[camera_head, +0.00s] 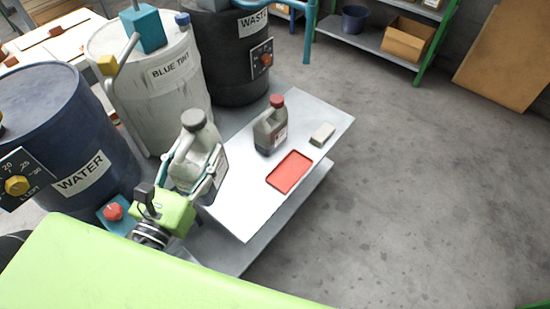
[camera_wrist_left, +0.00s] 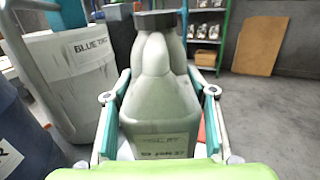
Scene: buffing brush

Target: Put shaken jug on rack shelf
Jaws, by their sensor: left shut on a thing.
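A pale grey jug (camera_head: 203,148) with a dark grey cap is between the fingers of my left gripper (camera_head: 197,172), upright at the left end of the light table. In the left wrist view the jug (camera_wrist_left: 160,105) fills the middle, with the teal and grey fingers of the left gripper (camera_wrist_left: 160,120) shut on its sides. A rack with green posts and grey shelves (camera_head: 347,38) stands at the back of the room. The rack also shows in the left wrist view (camera_wrist_left: 205,50), with small items on its shelves. My right gripper is not in view.
A darker grey jug with a red cap (camera_head: 271,128), a red tray (camera_head: 290,171) and a small pale block (camera_head: 322,134) are on the table (camera_head: 240,215). Water (camera_head: 65,130), blue tint (camera_head: 150,85) and waste (camera_head: 230,60) drums stand behind and left. Floor right is clear.

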